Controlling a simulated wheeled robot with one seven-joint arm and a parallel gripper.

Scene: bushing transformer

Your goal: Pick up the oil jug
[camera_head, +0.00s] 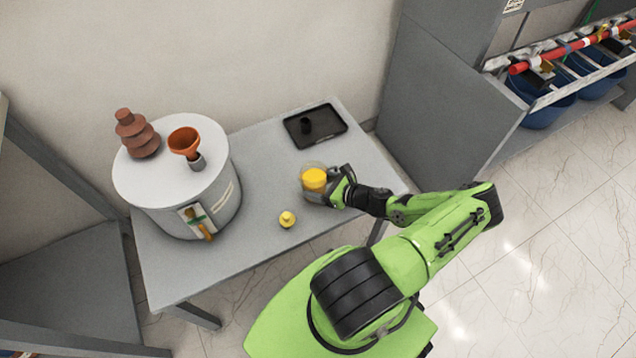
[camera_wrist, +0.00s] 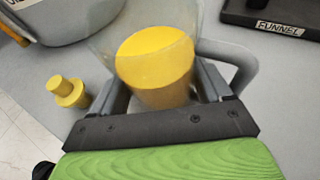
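The oil jug (camera_head: 313,180) is a clear vessel with yellow oil inside and a grey handle. It is at the right part of the grey table, at the end of my arm. In the wrist view the oil jug (camera_wrist: 155,65) is between the two fingers of my gripper (camera_wrist: 165,90), with its handle on the right. The right finger is between the jug's body and the handle. Both fingers are close against the jug's sides; whether they press on it cannot be told. The jug appears upright and at table level; its base is hidden.
A yellow cap (camera_head: 287,219) lies on the table (camera_head: 260,255) near the front edge. A white-topped transformer tank (camera_head: 170,180) with a brown bushing (camera_head: 137,135) and orange funnel (camera_head: 184,141) stands left. A black tray (camera_head: 325,128) labelled FUNNEL is behind. A grey cabinet (camera_head: 450,100) stands right.

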